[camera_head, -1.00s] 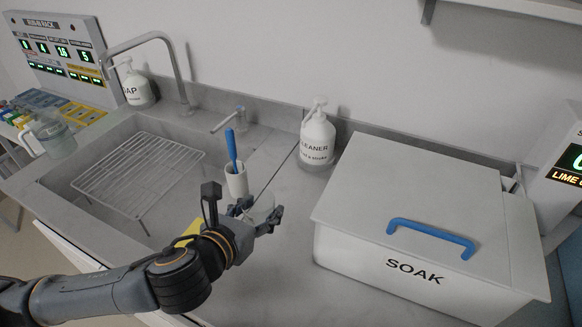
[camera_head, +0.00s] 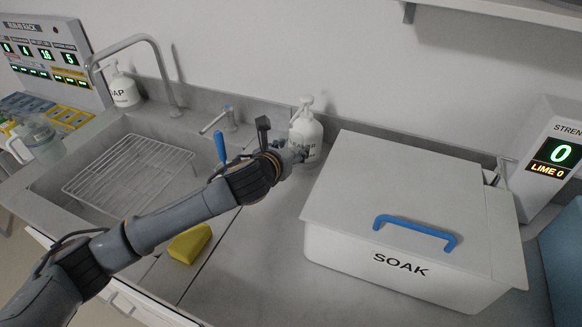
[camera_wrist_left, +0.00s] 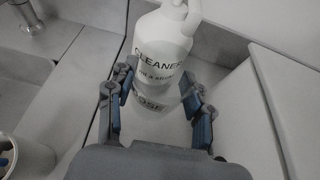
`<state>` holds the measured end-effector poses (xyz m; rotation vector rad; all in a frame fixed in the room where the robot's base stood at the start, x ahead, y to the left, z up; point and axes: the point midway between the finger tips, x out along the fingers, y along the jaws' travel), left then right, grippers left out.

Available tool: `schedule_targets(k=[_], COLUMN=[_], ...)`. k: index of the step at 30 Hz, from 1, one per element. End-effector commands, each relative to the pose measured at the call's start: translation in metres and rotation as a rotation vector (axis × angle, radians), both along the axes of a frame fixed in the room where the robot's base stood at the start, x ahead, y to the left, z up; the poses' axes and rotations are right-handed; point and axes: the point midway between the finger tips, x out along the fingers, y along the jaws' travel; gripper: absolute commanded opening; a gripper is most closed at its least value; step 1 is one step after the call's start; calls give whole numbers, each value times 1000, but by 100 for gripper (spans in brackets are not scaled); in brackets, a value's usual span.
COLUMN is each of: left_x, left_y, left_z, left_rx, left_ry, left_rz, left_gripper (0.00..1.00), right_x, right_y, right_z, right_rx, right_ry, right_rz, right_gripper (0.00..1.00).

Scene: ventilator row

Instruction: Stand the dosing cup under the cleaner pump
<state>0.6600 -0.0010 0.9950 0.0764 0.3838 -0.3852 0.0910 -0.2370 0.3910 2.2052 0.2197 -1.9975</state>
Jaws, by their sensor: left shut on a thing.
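The cleaner pump bottle (camera_head: 309,130) stands at the back of the counter by the wall, and fills the upper middle of the left wrist view (camera_wrist_left: 158,48). My left gripper (camera_head: 302,153) is close in front of it. Its fingers (camera_wrist_left: 158,106) are shut on the clear dosing cup (camera_wrist_left: 150,108), which bears the word DOSE. The cup is just in front of the bottle's lower part; I cannot tell whether it touches the bottle or the counter. In the head view the gripper hides most of the cup. My right gripper is not in view.
The white SOAK bin (camera_head: 400,266) with a blue handle stands close on the right. A sink with a wire rack (camera_head: 130,175) is on the left. A yellow sponge (camera_head: 189,243) lies on the front counter. A blue-handled brush (camera_head: 220,147) stands behind my arm.

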Motion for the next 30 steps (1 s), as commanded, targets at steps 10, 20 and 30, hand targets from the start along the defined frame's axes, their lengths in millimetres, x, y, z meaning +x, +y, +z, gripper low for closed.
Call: schedule_targets(k=[10, 20, 30], left_x=[-4, 0, 0], left_y=[1, 0, 0], left_z=[-40, -71, -73], left_rx=[2, 2, 3], left_ry=[8, 6, 5], left_rz=[-1, 0, -1], left_gripper=[25, 25, 63], right_x=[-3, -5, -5], right_y=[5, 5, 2], right_z=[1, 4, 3], right_rx=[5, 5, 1], right_ry=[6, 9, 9], right_rz=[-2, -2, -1], right_gripper=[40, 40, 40])
